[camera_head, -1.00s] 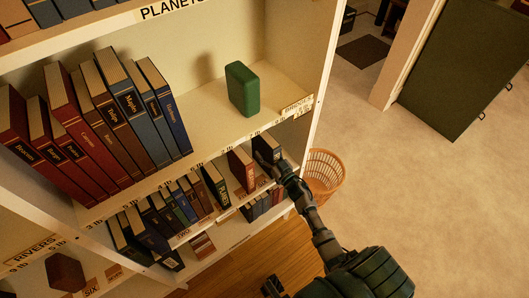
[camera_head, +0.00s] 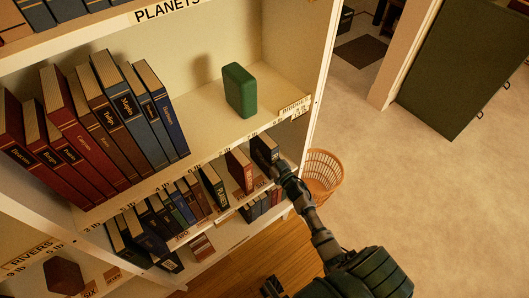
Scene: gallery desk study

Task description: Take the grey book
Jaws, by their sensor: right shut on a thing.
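A dark, greyish book (camera_head: 264,148) stands at the right end of the middle shelf row, beside a red book (camera_head: 239,170). My right gripper (camera_head: 275,163) reaches in from the lower right and is shut on this book at its front edge. The fingers and the dark arm hide the book's lower part. The book is still within the shelf bay and looks roughly upright.
A green block (camera_head: 240,90) stands on the shelf above, right of a row of large books (camera_head: 110,125). The white shelf side post (camera_head: 318,80) is close to my right arm. An orange wicker basket (camera_head: 323,172) stands on the floor beside it.

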